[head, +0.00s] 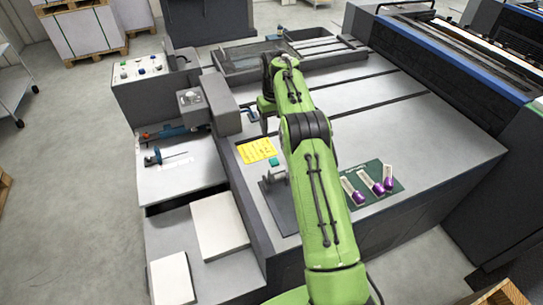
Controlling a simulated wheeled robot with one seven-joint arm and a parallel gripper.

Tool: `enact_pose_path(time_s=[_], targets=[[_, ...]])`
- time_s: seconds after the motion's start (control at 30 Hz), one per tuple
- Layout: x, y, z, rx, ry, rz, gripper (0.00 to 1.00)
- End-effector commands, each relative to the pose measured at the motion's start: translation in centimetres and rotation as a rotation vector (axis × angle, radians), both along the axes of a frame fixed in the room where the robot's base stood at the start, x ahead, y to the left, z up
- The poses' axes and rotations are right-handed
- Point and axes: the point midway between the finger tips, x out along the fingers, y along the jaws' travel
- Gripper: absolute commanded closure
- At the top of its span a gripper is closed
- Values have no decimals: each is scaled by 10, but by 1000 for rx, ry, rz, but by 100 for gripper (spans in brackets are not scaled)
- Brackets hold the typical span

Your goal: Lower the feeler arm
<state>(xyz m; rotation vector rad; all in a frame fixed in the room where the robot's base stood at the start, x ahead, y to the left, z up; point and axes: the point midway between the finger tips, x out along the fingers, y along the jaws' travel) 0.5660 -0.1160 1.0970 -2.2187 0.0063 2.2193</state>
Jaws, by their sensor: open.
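I cannot tell for certain which part is the feeler arm. A small grey bracket with a green-tipped piece (274,162) stands on a dark plate at the front edge of the grey machine table, just left of my arm. A small blue part (251,114) sits farther back by the table's left edge. My green arm reaches up over the table and bends down at its far end. My gripper (264,124) is partly visible there, open, close to the blue part. My arm hides some of the table behind it.
A yellow note (257,150) lies left of my arm. A dark green mat (384,200) with several purple-ended pieces lies to the right. A control box (150,90) and a grey block (220,103) rise at left. White stacks (219,226) stand front left.

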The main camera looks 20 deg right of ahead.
Motion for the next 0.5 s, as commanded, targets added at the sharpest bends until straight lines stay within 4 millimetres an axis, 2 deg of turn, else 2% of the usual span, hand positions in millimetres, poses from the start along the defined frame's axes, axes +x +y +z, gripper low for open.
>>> enact_pose_path(time_s=[0.03,0.2,0.5], targets=[[-1,0,-16,1,4,0,40],[-1,1,-59,1,6,2,40],[-1,2,-127,2,3,3,40]])
